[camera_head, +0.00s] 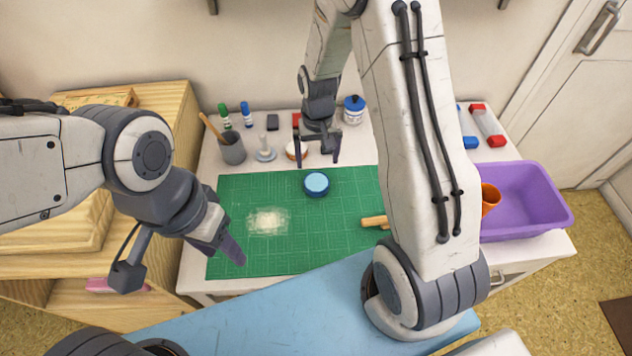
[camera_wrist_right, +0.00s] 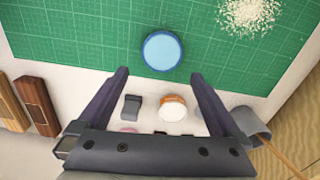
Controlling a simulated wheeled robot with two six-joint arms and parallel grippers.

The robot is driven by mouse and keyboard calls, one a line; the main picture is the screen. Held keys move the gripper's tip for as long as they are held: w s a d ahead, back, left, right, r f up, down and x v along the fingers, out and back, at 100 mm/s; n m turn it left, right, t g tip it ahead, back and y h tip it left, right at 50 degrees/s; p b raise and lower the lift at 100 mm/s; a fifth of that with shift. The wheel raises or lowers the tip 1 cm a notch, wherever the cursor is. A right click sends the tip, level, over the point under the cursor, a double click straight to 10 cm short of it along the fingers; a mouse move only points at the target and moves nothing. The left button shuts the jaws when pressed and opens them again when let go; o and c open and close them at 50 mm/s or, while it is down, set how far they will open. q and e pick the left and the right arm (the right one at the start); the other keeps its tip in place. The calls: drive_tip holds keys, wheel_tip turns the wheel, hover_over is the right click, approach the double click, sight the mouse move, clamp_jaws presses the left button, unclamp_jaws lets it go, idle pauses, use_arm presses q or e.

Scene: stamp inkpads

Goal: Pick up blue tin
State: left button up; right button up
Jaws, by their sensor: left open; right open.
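The blue tin (camera_head: 316,184) is round with a light blue top and a darker blue rim. It lies on the green cutting mat (camera_head: 345,224) near the mat's back edge. It also shows in the right wrist view (camera_wrist_right: 162,51), just beyond my fingertips and between their lines. My right gripper (camera_head: 318,160) is open and empty, behind the tin in the head view and apart from it. My left gripper (camera_head: 228,254) is open over the left front part of the mat, away from the tin; its fingers partly overlap in view.
A pile of pale grains (camera_head: 268,221) lies left of the tin. A white and orange round tin (camera_head: 292,152) stands behind the mat.

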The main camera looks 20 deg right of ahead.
sight(316, 181)
drive_tip(key=f, duration=0.4)
drive_tip(key=f+p, duration=0.1)
drive_tip(key=f, duration=0.3)
drive_tip(key=shift+s+a+f, duration=0.1)
drive_tip(key=shift+a+f, duration=0.1)
drive_tip(key=shift+f, duration=0.1)
drive_tip(key=c, duration=1.2)
drive_tip(key=shift+c, duration=0.8)
drive_tip(key=shift+r, duration=0.15)
